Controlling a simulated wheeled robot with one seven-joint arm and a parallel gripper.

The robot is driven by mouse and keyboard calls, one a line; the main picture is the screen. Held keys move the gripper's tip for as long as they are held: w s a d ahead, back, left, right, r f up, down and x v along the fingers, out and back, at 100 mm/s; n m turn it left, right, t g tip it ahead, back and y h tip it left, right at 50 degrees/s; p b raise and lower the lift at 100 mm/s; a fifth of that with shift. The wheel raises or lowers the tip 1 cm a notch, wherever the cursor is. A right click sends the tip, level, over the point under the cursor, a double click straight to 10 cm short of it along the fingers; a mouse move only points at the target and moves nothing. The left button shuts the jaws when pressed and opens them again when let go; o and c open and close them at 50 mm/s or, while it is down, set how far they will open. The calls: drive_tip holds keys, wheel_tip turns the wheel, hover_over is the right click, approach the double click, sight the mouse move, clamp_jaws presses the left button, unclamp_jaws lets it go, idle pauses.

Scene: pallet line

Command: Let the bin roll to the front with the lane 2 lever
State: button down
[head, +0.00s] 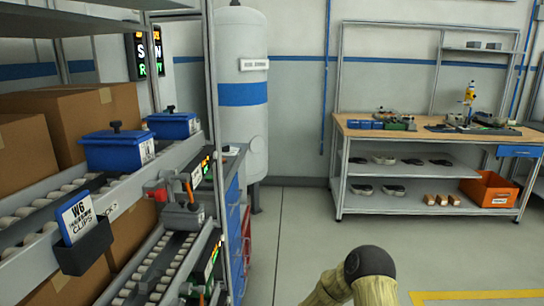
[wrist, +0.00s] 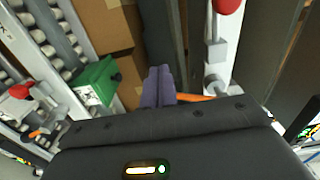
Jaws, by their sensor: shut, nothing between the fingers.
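In the head view a lever with a red end (head: 156,191) sits at the front of the rack's roller lanes at left. Two blue bins with dark knobs, one nearer (head: 117,150) and one farther (head: 173,125), sit on the upper rollers. In the wrist view my gripper (wrist: 159,72) is shut and empty, its fingers together over the rack. One red knob (wrist: 229,5) is at top right on a pale upright, apart from the fingers; another red knob (wrist: 20,91) is at left. A green bin (wrist: 97,80) sits by rollers. I cannot read which lane each lever serves.
A W6 clips card holder (head: 82,243) juts from the rack's near edge. A grey box with an orange handle (head: 182,217) stands on the lower lane. A white tank (head: 243,95) and workbench (head: 437,135) stand behind. The grey floor (head: 300,215) between is clear.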

drive_tip(key=shift+w+d, duration=0.15)
drive_tip(key=shift+w, duration=2.6)
drive_tip(key=s+d+p, duration=0.1)
drive_tip(key=d+p, duration=0.1)
drive_tip(key=d, duration=0.6)
